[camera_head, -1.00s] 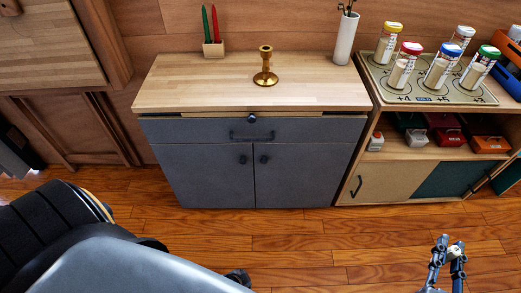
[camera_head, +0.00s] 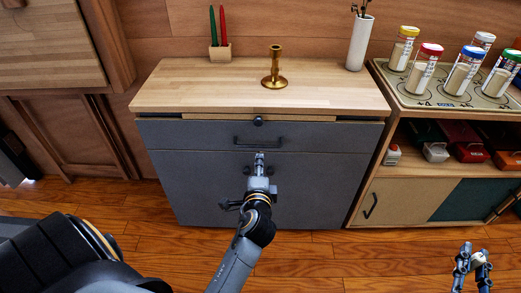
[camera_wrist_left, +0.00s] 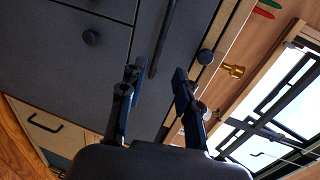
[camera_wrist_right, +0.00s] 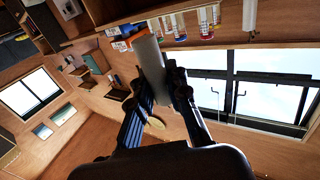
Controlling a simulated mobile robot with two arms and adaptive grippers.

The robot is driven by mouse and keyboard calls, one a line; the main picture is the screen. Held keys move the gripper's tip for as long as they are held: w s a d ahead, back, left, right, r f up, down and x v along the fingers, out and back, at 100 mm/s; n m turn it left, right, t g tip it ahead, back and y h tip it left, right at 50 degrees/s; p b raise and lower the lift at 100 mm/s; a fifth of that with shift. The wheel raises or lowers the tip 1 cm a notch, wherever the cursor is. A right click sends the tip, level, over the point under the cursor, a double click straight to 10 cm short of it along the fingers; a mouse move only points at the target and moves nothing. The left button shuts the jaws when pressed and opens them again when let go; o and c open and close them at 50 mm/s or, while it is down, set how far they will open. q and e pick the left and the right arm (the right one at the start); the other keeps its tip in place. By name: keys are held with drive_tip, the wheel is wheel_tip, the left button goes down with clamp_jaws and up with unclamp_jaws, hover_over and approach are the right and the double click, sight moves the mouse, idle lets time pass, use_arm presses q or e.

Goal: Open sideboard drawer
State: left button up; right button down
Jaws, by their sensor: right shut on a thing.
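The grey sideboard (camera_head: 180,185) has one wide drawer (camera_head: 190,135) under its wooden top, and the drawer front is flush. The drawer's dark bar handle (camera_head: 257,141) sits mid-front. My left gripper (camera_head: 259,158) is just below this handle in the head view. In the left wrist view my left gripper (camera_wrist_left: 157,78) has its fingers apart, with the bar handle (camera_wrist_left: 166,40) seen between and beyond them; I cannot tell if they touch. My right gripper (camera_head: 473,250) is low at the right, away from the sideboard.
A brass candlestick (camera_head: 275,68), a candle holder (camera_head: 220,53) and a white vase (camera_head: 357,42) stand on the sideboard. A shelf unit with several jars (camera_head: 463,72) adjoins on the right. Door knobs sit below the drawer. The floor in front is open.

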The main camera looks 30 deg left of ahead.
sight(260, 146)
use_arm(q)
drive_tip(key=b+x, duration=0.1)
drive_tip(key=x, duration=1)
drive_tip(key=shift+w+a, duration=0.1)
drive_tip(key=shift+w, duration=0.2)
drive_tip(key=shift+f, duration=0.1)
clamp_jaws()
